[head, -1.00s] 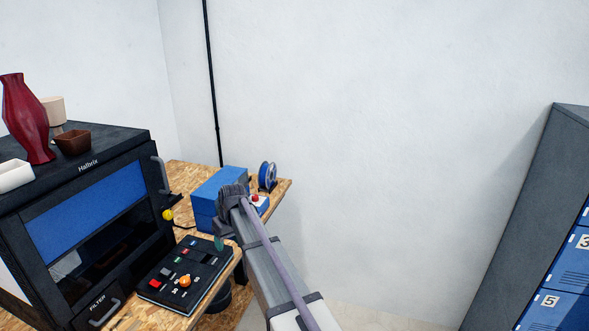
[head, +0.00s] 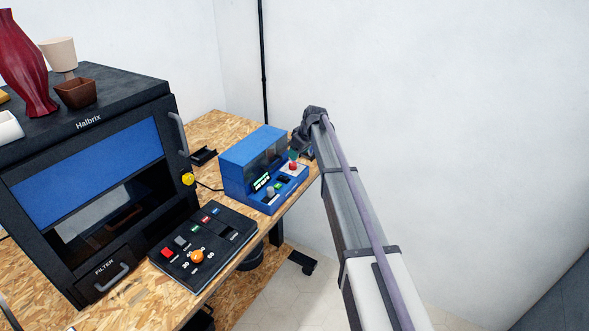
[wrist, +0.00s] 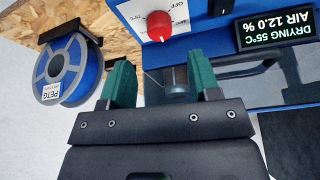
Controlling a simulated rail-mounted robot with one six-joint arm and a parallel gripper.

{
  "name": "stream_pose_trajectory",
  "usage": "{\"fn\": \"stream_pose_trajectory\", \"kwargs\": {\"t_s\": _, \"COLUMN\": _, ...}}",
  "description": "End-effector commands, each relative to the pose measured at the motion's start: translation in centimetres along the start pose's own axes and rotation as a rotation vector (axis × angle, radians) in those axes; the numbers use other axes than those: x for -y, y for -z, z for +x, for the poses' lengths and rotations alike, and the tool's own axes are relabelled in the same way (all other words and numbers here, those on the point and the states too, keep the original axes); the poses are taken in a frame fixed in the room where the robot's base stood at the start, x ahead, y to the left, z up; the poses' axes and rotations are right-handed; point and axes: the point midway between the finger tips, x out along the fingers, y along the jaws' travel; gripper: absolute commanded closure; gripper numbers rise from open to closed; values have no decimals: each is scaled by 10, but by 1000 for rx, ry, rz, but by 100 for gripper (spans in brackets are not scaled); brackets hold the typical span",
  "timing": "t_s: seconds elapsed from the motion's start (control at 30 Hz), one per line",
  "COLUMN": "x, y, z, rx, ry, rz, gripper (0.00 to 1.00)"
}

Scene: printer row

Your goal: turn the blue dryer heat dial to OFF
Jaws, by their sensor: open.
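The blue dryer (head: 250,160) stands on the wooden bench. Its red heat dial (head: 293,166) sits on a white plate at the right of its front. In the wrist view the red dial (wrist: 158,25) shows at the top, with OFF printed at its upper right and a white pointer mark on its lower edge. The dryer's display (wrist: 277,32) reads DRYING 55°C, AIR 12.0 %. My gripper (wrist: 162,82) is open and empty, its green fingertips apart and the dial outside them. In the head view my gripper (head: 296,148) is close beside the dial.
A blue filament spool (wrist: 68,62) is left of the fingers in the wrist view. A black control panel (head: 205,247) with an orange knob lies in front of the dryer. The black Halbrix machine (head: 95,190) stands to the left. The floor right of the bench is clear.

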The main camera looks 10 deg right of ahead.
Motion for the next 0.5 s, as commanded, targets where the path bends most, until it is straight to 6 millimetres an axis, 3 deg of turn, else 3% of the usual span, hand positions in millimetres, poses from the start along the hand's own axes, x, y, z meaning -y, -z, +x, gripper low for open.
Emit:
{"fn": "stream_pose_trajectory", "kwargs": {"t_s": 0.03, "x": -1, "y": -4, "z": 26, "rx": 0, "ry": 0, "rz": -1, "gripper": 44}}
{"fn": "stream_pose_trajectory", "kwargs": {"t_s": 0.2, "x": 0, "y": -3, "z": 62, "rx": 0, "ry": 0, "rz": 1, "gripper": 44}}
{"fn": "stream_pose_trajectory", "kwargs": {"t_s": 0.5, "x": 0, "y": 0, "z": 67, "rx": 0, "ry": 0, "rz": 1, "gripper": 44}}
